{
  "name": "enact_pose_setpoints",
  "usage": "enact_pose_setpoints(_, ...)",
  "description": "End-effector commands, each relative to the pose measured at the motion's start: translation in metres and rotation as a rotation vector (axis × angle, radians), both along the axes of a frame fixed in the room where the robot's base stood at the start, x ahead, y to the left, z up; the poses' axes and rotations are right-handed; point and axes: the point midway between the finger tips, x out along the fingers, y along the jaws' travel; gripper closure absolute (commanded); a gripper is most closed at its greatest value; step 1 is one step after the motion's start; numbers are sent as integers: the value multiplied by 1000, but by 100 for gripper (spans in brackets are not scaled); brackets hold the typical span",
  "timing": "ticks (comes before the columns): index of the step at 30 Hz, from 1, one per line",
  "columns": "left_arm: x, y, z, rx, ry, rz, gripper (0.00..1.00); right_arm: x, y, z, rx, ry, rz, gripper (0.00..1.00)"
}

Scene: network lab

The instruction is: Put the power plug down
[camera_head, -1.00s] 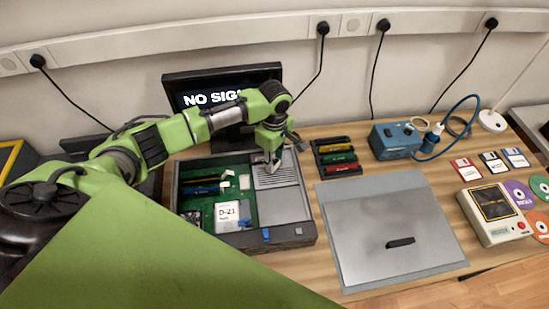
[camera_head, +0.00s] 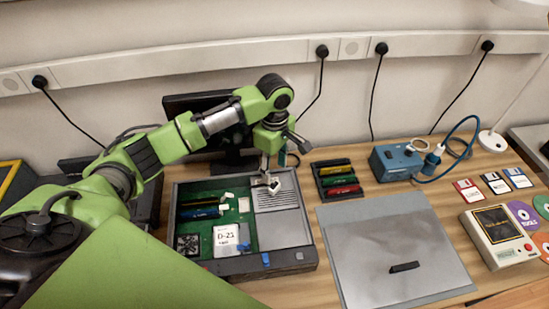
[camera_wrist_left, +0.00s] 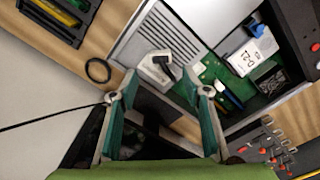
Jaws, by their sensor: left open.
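A small white plug-like block with a dark part, probably the power plug (camera_wrist_left: 157,70), lies at the edge of the grey ridged unit inside the open computer case (camera_head: 247,266). In the head view the white block (camera_head: 273,186) shows just beside the fingertips. My left gripper (camera_head: 264,178) points down over the back of the case. In the left wrist view its green fingers (camera_wrist_left: 168,93) are spread apart with nothing between the tips, and the white block is beyond them. My right gripper is not in view.
A monitor (camera_head: 175,108) stands behind my left arm. A rack of coloured cartridges (camera_head: 337,180), a grey mat (camera_head: 390,235) and a blue box (camera_head: 396,162) lie to the right. Black cables hang from the wall sockets. The mat is mostly clear.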

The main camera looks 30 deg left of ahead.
Motion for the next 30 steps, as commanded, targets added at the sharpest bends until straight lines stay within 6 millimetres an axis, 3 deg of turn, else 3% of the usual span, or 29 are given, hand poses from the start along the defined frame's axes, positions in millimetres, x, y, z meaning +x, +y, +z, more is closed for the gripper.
enact_pose_setpoints(3, 1, 0, 23, -2, -4, 0, 56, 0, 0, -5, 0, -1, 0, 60)
enact_pose_setpoints(9, 0, 0, 48, -1, 0, 1, 56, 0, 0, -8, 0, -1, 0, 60)
enact_pose_setpoints(27, 0, 0, 54, -1, 1, 1, 56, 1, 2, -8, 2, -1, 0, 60)
enact_pose_setpoints(30, 0, 0, 61, -1, 1, 1, 56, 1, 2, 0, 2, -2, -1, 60)
